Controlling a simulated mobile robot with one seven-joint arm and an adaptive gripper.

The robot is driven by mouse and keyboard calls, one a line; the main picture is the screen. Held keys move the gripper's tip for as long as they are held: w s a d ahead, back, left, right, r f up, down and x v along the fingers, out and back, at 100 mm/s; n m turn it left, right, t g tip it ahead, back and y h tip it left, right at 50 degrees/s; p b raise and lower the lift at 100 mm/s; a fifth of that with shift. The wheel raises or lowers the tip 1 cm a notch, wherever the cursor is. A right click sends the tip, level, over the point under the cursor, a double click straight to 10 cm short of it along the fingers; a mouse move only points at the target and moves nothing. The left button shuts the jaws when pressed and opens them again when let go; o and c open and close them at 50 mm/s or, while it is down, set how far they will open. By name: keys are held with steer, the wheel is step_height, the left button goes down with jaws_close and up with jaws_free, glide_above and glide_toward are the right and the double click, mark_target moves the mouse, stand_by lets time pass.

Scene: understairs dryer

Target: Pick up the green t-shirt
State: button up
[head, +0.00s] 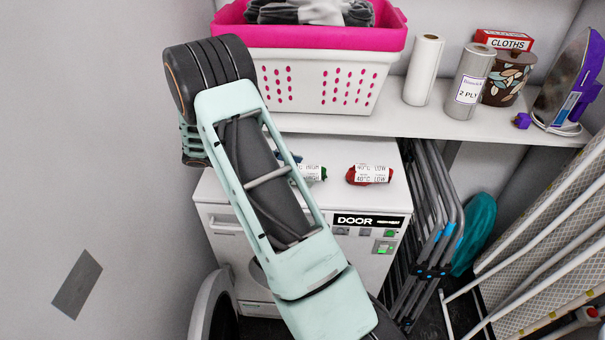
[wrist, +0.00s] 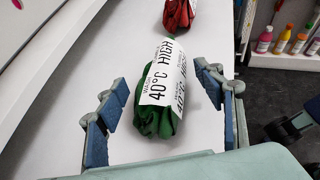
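The green t-shirt (wrist: 156,122) is a rolled bundle with a white label reading 40°C HIGH, lying on the white dryer top in the wrist view. In the head view only its labelled right end (head: 314,173) shows; my arm hides the rest. My gripper (wrist: 160,80) is open, its blue-padded fingers on either side of the bundle with a visible gap at each side. I cannot tell how far above the surface the fingertips are.
A red rolled garment (head: 369,174) lies right of the green one, beyond it in the wrist view (wrist: 180,14). A shelf (head: 390,122) with a pink-rimmed basket (head: 320,75) and paper rolls stands above and behind. Folded metal frames (head: 437,230) stand right of the dryer (head: 225,195).

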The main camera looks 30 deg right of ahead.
steer(key=c, duration=1.2)
steer(key=shift+o, duration=0.2)
steer(key=shift+r, duration=0.1)
steer(key=shift+r, duration=0.6)
steer(key=s+a+r, duration=0.8)
steer(key=s+r, duration=0.3)
steer(key=shift+s+r+n+t, duration=0.2)
steer(key=shift+r+n+t, duration=0.1)
steer(key=shift+n, duration=0.1)
